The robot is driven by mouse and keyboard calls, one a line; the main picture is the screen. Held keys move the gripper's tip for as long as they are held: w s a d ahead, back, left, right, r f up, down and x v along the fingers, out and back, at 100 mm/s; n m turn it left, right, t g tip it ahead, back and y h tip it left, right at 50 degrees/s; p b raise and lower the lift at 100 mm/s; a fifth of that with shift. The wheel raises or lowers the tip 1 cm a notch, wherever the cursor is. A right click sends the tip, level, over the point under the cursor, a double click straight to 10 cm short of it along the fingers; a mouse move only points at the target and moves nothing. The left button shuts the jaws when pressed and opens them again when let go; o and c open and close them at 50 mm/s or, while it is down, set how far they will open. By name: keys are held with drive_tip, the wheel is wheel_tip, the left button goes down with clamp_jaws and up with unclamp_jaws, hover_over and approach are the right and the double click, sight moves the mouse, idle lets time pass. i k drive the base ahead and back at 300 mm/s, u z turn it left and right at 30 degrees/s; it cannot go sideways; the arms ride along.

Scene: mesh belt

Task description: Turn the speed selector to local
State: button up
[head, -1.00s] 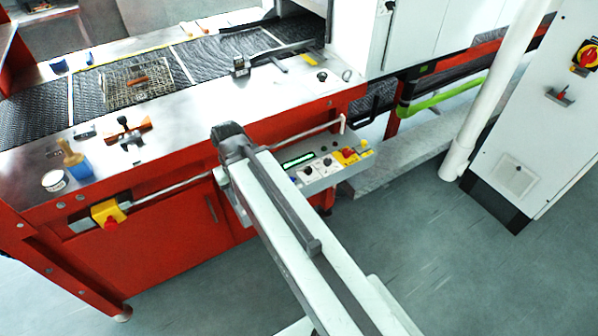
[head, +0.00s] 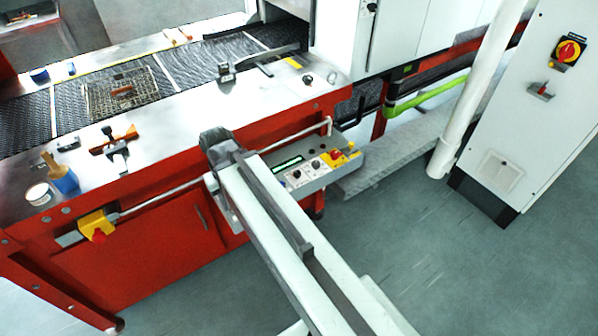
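A grey control panel (head: 322,174) is fixed to the front of the red machine. It has a small green display (head: 287,165), small black knobs (head: 316,164) and a red button on a yellow patch (head: 336,155). Its markings are too small to read, so I cannot tell which knob is the speed selector or where it points. My white arm reaches up from the bottom right, and its dark end lies just left of the panel. The arm covers the floor and machine front below the panel. My gripper's fingers do not show; they are out of sight behind the arm.
A rail (head: 165,194) runs along the machine front, with a yellow box (head: 97,226) and red button at its left. A brush (head: 62,176) and cup (head: 38,194) stand on the worktop. A white cabinet (head: 545,125) with a red-yellow switch (head: 568,51) stands right. Floor between is clear.

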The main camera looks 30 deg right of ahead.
sight(297, 174)
drive_tip(key=z, duration=0.05)
drive_tip(key=k, duration=1)
drive_tip(key=z, duration=0.55)
drive_tip(key=i, duration=1)
